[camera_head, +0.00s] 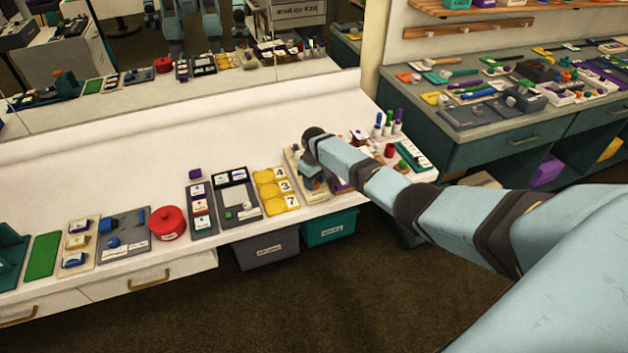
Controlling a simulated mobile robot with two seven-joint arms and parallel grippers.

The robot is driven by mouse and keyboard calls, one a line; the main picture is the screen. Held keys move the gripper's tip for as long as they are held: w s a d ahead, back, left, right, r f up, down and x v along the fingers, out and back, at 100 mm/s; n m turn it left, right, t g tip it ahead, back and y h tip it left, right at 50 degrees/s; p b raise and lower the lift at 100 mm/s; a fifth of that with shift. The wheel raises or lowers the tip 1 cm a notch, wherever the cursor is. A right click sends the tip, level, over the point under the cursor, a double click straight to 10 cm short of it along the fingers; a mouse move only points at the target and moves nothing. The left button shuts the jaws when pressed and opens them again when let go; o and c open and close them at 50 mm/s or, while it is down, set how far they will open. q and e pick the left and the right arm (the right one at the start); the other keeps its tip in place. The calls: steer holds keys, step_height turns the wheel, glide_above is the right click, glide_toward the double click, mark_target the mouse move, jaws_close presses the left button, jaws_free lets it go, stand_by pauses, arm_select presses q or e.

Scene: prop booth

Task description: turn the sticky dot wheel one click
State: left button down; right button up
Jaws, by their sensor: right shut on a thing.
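My right arm comes in from the right, and its gripper (313,184) points down at a pale beige board (292,163) on the white counter, right of the yellow number tray. The gripper is shut on a part at this board, which I take to be the sticky dot wheel; the wrist and fingers hide most of it. The wheel's face and its click position cannot be made out. My left gripper is not in view.
Left of the board stand a yellow number tray (266,176), dark trays and a red round pot (168,223). Small bottles (388,125) and other props crowd the counter's right end. A mirror backs the counter (90,170). Grey (265,250) and teal (330,227) bins sit below.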

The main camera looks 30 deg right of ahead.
steer(key=shift+n, duration=0.3)
stand_by(0.4)
steer(key=o, duration=0.9)
step_height(320, 180, up, 14)
steer(key=shift+d+f, duration=0.1)
